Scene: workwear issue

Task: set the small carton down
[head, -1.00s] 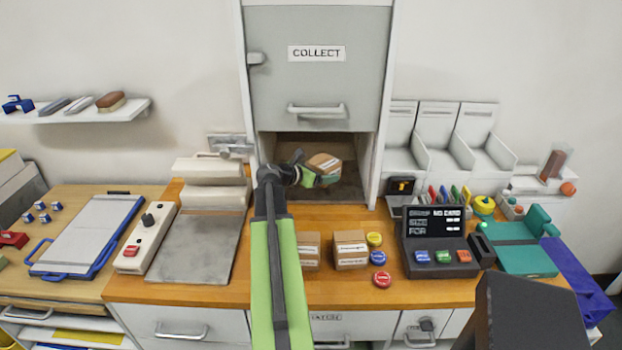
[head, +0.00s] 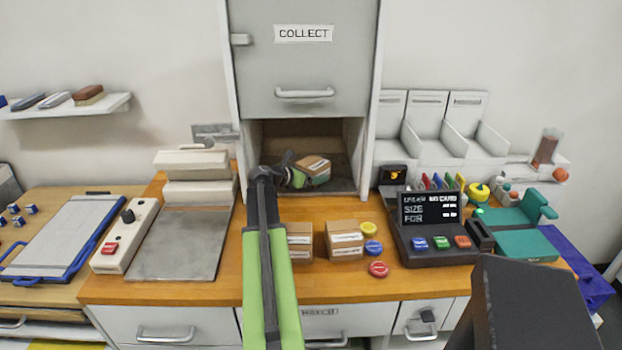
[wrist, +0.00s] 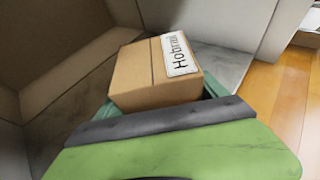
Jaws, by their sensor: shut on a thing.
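The small carton (head: 312,166) is a brown box with a white label, and it is at the opening of the grey collect hatch (head: 345,160). My gripper (head: 300,178) is shut on it. In the wrist view the carton (wrist: 145,85) fills the middle, tilted in the picture, with its label partly readable. The green gripper finger (wrist: 190,150) covers its lower part. The hatch's grey floor (wrist: 222,66) shows behind the carton. I cannot tell whether the carton touches the floor.
Two other cartons (head: 345,241) (head: 300,245) stand on the wooden counter (head: 200,289) before the hatch. Coloured discs (head: 377,269) lie beside them. A dark order terminal (head: 436,245) stands to the right, and a metal plate (head: 180,245) lies to the left. The hatch door (head: 302,60) is raised.

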